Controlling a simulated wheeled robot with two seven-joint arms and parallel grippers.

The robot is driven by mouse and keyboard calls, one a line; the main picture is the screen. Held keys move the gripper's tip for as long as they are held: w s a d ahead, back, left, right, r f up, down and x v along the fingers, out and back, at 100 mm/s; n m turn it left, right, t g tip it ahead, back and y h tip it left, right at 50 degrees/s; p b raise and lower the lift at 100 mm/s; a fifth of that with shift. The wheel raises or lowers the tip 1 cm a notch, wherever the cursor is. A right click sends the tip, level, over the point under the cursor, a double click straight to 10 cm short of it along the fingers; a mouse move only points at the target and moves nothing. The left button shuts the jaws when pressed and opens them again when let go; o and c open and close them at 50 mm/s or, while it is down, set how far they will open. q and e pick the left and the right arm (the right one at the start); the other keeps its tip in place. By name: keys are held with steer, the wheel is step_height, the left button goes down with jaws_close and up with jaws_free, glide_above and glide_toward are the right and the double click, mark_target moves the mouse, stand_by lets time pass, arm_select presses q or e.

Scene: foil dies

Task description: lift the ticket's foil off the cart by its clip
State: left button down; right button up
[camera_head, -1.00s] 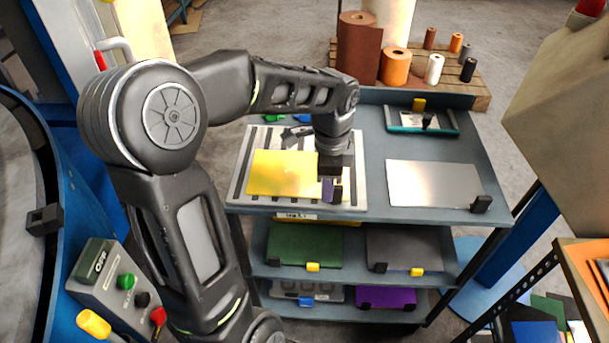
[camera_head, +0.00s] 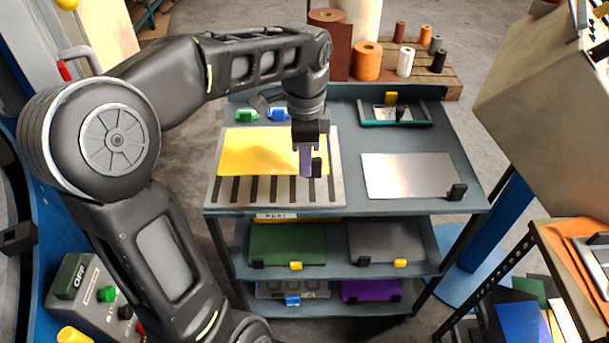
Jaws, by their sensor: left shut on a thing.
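A gold-yellow foil (camera_head: 258,153) is over the striped rack (camera_head: 228,190) at the left of the cart's top shelf (camera_head: 350,110). My left gripper (camera_head: 306,160) is at the foil's right edge, shut on its clip (camera_head: 317,168), a small dark block. The foil looks raised and slightly bowed above the rack, whose slats show below its front edge. My gripper hides part of the foil's right side. My right gripper is not in view. The ticket cannot be made out.
A silver sheet (camera_head: 405,176) with a black clip (camera_head: 456,192) lies to the right. Lower shelves hold a green sheet (camera_head: 287,243), a grey one (camera_head: 385,241) and a purple one (camera_head: 370,290). Foil rolls (camera_head: 367,62) stand behind. A beige box (camera_head: 540,110) overhangs at right.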

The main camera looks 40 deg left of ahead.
arm_select(q)
steer(key=shift+r, duration=1.25)
